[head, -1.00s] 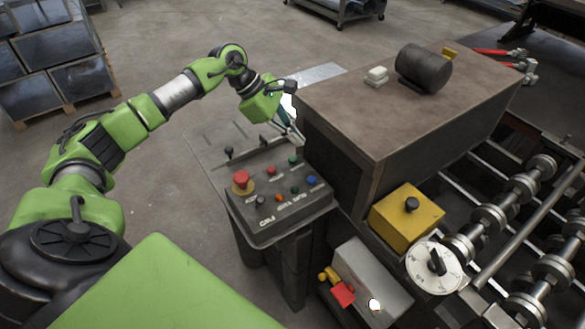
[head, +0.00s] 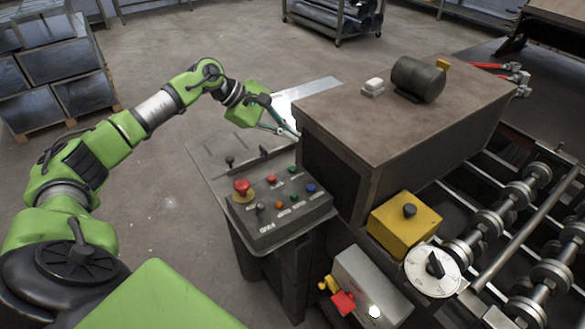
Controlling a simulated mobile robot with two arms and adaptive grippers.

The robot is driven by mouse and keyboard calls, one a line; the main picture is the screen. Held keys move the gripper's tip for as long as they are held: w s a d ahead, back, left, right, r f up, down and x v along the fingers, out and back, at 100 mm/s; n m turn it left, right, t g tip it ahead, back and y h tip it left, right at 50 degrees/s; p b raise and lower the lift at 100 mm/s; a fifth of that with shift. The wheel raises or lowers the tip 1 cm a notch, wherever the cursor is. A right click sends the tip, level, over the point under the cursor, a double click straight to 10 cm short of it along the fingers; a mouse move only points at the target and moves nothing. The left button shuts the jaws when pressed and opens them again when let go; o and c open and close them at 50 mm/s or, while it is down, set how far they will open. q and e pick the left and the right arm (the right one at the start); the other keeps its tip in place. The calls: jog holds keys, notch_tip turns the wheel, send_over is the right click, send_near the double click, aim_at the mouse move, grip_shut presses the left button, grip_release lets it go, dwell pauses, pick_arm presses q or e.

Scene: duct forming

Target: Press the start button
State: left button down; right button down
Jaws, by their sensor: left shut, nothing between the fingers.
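The control panel (head: 262,229) is a grey sloped box on a stand at the left of the machine. It carries a large red mushroom button (head: 241,186) on a yellow base, a smaller red button (head: 271,180), a green button (head: 293,169), a blue button (head: 311,188), an orange button (head: 280,205) and small dark knobs. Labels are too small to read, so I cannot tell which is the start button. My left gripper (head: 289,133) is shut and empty, behind and above the panel, beside the machine housing, touching no button. My right gripper is not in view.
The brown-topped machine housing (head: 400,115) stands right of my left gripper, with a dark cylinder (head: 418,79) on top. A yellow box (head: 404,222) with a black knob and a white dial (head: 433,269) sit right of the panel. Rollers (head: 507,208) lie farther right. Open floor lies left.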

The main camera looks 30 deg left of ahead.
pick_arm(q)
jog(key=b, duration=0.3)
send_over(290, 168)
notch_tip(290, 168, down, 7)
jog(key=shift+f, duration=0.15)
jog(key=shift+f+b, duration=0.55)
jog(key=shift+b, duration=0.15)
dwell(0.6)
jog(key=shift+f+b, duration=0.35)
jog(key=shift+b, duration=0.3)
